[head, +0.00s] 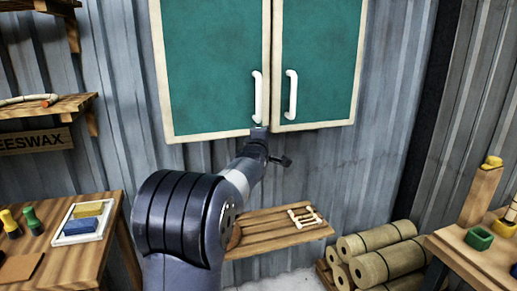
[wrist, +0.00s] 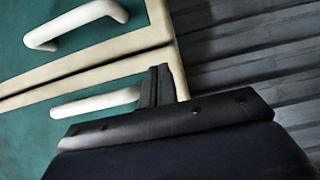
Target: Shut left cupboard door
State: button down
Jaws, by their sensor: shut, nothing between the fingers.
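The left cupboard door (head: 208,65) has a green panel, a cream frame and a white upright handle (head: 258,97) near its right edge. It stands at or close to closed beside the right door (head: 318,60); I cannot tell if it is flush. A thin dark seam parts their frames. My gripper (head: 259,131) is shut and empty at the left door's lower right corner, just below its handle. In the wrist view its fingertips (wrist: 160,85) overlap the door's frame beside the left handle (wrist: 95,103). Whether they touch the door is unclear.
The right door's handle (head: 291,94) is close to the right of my gripper. Below are a slatted wooden shelf (head: 265,236) and rattan rolls (head: 385,255). A workbench (head: 95,240) stands left, another table (head: 480,262) right.

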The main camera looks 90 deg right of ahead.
jog(key=s+a+p, duration=0.1)
jog(key=s+a, duration=0.2)
jog(key=s, duration=0.6)
jog(key=shift+s+a+f+p, duration=0.2)
jog(key=shift+a+p, duration=0.1)
jog(key=shift+a, duration=0.1)
jog(key=shift+w, duration=0.15)
